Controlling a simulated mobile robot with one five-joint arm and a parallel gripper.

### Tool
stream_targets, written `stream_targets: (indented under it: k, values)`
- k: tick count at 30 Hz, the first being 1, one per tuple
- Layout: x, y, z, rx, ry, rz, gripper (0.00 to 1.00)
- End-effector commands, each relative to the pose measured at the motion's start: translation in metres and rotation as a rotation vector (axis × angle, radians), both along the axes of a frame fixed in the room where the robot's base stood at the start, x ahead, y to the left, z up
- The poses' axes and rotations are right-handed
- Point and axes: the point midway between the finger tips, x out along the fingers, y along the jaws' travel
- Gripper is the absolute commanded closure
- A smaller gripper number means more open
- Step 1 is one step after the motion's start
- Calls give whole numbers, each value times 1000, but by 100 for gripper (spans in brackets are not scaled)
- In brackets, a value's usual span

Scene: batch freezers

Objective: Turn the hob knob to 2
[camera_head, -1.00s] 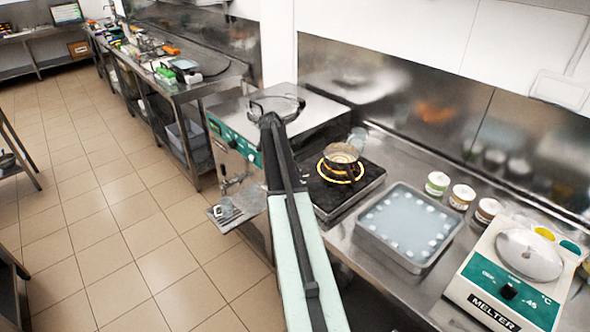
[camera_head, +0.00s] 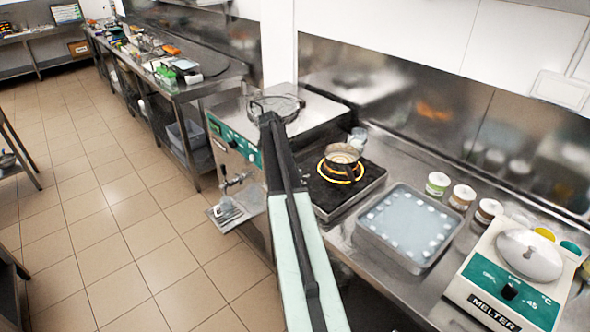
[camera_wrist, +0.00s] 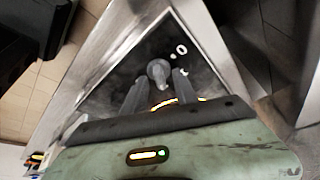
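The hob (camera_head: 331,201) is a black plate in a steel frame with a glowing orange ring, in the middle of the head view. A small pan (camera_head: 341,155) sits over the ring. In the wrist view the grey hob knob (camera_wrist: 158,69) stands on the dark hob surface, with a white 0 mark and a dot to its right. Another mark is partly covered by a finger. My gripper (camera_wrist: 158,80) is open, its two fingers spread on either side of the knob's lower end. Contact cannot be told. My arm hides the gripper and knob in the head view.
A steel tray of pale liquid (camera_head: 408,226) stands right of the hob. Several small tubs (camera_head: 461,197) stand behind it, and a melter (camera_head: 510,275) is at the far right. A steel machine with a green panel (camera_head: 235,142) stands to the left. The tiled floor is clear.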

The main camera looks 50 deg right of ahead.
Motion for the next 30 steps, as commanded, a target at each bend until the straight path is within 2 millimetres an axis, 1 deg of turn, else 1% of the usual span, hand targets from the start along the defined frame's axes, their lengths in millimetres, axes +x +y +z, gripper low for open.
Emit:
stream_targets:
  k: [5, 8, 11, 18, 21, 30]
  values:
    - [0, 0, 1, -1, 1, 0, 65]
    - [1, 1, 7, -1, 1, 0, 65]
    - [3, 4, 20, -1, 1, 1, 65]
    - [12, 18, 63, -1, 1, 1, 65]
    - [15, 23, 74, 0, 0, 0, 65]
    - [16, 24, 72, 0, 0, 0, 65]
